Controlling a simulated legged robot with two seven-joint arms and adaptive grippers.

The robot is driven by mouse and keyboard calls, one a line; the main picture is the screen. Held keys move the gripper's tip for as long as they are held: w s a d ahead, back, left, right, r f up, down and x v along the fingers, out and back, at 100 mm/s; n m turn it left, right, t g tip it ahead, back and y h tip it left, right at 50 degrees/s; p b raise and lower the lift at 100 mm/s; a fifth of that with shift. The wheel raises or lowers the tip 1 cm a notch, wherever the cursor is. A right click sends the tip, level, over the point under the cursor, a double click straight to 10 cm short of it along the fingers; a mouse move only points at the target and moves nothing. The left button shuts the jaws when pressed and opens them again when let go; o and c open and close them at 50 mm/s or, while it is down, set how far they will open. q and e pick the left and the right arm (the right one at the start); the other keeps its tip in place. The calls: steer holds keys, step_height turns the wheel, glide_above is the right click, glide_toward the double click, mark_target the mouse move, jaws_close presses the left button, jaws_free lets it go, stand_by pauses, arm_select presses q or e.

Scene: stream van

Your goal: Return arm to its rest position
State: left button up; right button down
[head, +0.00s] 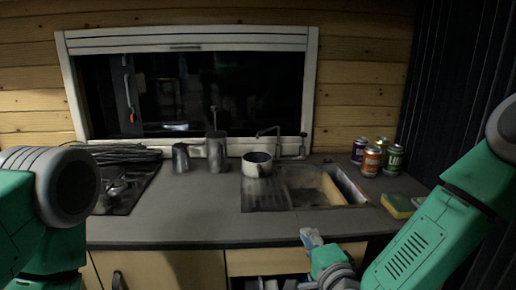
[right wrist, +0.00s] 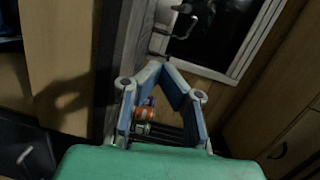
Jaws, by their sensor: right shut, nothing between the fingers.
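My right arm (head: 430,225) is green and reaches in from the right in the head view. Its gripper (head: 310,238) is at the counter's front edge, below the sink in the picture. In the right wrist view the blue-lined fingers (right wrist: 165,70) come together at their tips, shut with nothing held. Cans show in the gap behind them. My left arm (head: 40,200) shows at the left edge of the head view, but its gripper is out of view.
The counter (head: 205,220) holds a hob (head: 125,190), metal pots (head: 216,155), a white pot (head: 257,165) by the sink (head: 325,187), several cans (head: 372,160) and a sponge (head: 397,206). The middle counter front is clear.

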steer(key=s+d+f+n+g, duration=0.45)
steer(key=s+f, duration=0.35)
steer(key=f, duration=0.2)
steer(key=s+d+f+n+g, duration=0.3)
steer(key=s+f+n+g, duration=0.2)
steer(key=s+f, duration=0.45)
steer(key=s+d+f+n+g+h, duration=0.2)
steer(key=s+d, duration=0.3)
steer(key=s, duration=0.4)
steer(key=s+d+f+n+g+h, duration=0.1)
steer(key=s+d+f+n+g, duration=0.2)
steer(key=s, duration=0.6)
steer(key=d+f+g, duration=0.1)
steer(key=d, duration=0.1)
steer(key=shift+s+d+f+n+g+h, duration=0.15)
steer(key=shift+d+f+n+g+h, duration=0.15)
steer(key=shift+n+g+h, duration=0.1)
steer(key=shift+a+r, duration=0.1)
steer(key=shift+a, duration=0.2)
steer(key=shift+d, duration=0.2)
